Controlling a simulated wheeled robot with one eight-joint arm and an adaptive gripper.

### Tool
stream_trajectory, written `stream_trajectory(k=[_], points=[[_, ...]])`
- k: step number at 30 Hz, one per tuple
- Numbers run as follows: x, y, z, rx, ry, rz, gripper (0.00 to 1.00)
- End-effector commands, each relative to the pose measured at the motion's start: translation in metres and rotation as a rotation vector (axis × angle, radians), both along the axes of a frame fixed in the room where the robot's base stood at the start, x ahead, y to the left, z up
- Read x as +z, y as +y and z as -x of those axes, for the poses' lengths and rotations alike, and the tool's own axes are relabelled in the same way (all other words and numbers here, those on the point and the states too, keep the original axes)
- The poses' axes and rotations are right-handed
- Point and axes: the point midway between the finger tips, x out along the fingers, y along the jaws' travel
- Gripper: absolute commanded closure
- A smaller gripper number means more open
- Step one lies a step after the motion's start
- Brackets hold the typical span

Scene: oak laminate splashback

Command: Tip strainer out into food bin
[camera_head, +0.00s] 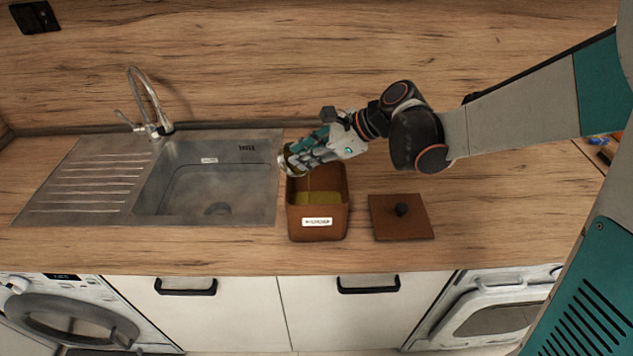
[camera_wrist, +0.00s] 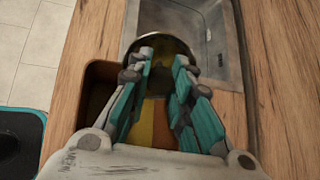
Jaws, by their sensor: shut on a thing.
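My gripper (camera_head: 290,158) is at the back left of the brown food bin (camera_head: 319,228), over its rim. It is shut on the strainer (camera_head: 282,161), a small metal piece mostly hidden by the fingers. In the wrist view the strainer (camera_wrist: 163,38) shows as a round metal rim beyond the fingertips (camera_wrist: 162,65), between the bin and the sink. The bin stands open on the worktop with a white label on its front and yellowish-green material inside. I cannot tell whether the strainer holds anything.
The sink (camera_head: 210,190) with its tap (camera_head: 150,105) lies just left of the bin. The brown lid (camera_head: 400,222) with a dark knob lies flat to the right of the bin. The worktop (camera_head: 500,215) right of the lid is clear.

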Motion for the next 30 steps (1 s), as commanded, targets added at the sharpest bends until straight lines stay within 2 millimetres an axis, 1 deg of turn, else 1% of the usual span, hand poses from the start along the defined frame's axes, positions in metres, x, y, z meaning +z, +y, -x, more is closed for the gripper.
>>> stream_trajectory(k=[30], points=[[-0.001, -0.0057, 0.0015, -0.001, -0.032, -0.107, 1.0]])
